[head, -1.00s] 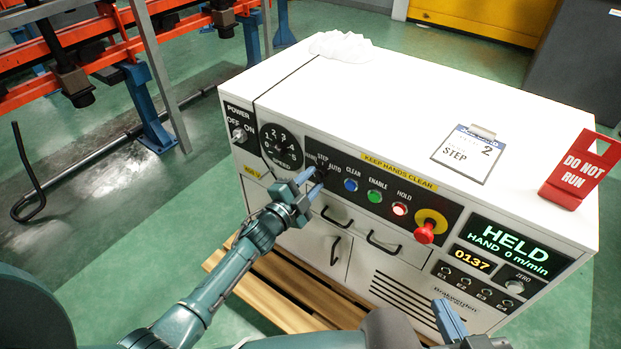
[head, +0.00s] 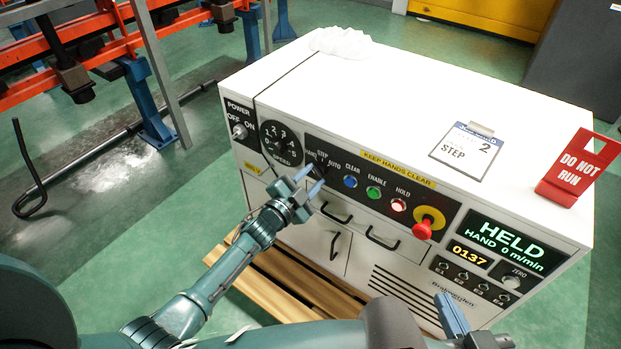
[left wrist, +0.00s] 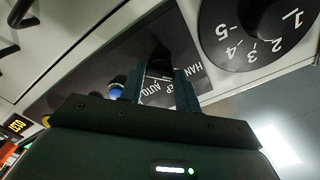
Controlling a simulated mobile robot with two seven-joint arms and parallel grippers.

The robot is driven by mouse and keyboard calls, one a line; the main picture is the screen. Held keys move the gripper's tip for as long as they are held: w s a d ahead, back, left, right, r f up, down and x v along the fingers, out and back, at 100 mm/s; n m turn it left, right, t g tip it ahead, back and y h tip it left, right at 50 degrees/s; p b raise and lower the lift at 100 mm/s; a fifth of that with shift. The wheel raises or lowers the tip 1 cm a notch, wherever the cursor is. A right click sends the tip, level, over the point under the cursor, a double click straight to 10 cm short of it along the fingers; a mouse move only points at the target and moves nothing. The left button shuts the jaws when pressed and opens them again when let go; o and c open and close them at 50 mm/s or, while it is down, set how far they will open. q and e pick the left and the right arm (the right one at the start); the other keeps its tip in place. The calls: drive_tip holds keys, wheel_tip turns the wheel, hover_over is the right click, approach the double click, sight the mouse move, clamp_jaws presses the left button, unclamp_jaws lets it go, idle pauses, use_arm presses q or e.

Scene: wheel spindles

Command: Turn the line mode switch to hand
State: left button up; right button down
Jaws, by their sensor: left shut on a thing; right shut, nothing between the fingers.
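The line mode switch (head: 319,170) is a dark knob on the black panel, below the labels HAND, STEP and AUTO. My left gripper (head: 311,181) reaches it from the front left and is shut on it. In the left wrist view the fingers (left wrist: 160,90) stand on either side of the dark knob (left wrist: 158,68). They partly cover the labels, and the knob's exact pointing is hard to tell. The display (head: 513,243) reads HELD, HAND 0 m/min. My right gripper (head: 452,316) is shut and empty at the lower right, away from the panel.
The speed dial (head: 281,143) and power switch (head: 239,131) are left of the mode switch. Blue (head: 350,181), green (head: 374,193) and hold (head: 399,205) buttons and a red stop knob (head: 423,229) are to its right. A red DO NOT RUN sign (head: 578,168) stands on top.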

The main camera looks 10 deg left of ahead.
use_arm(q)
drive_tip(key=o, duration=1)
drive_tip(key=shift+c, duration=0.2)
drive_tip(key=p+v, duration=0.2)
drive_tip(key=v, duration=1.1)
use_arm(e)
drive_tip(key=shift+w+a+r+g, duration=0.2)
drive_tip(key=shift+a+r+g, duration=0.05)
drive_tip(key=shift+g, duration=0.05)
use_arm(q)
drive_tip(key=shift+s+f, duration=0.1)
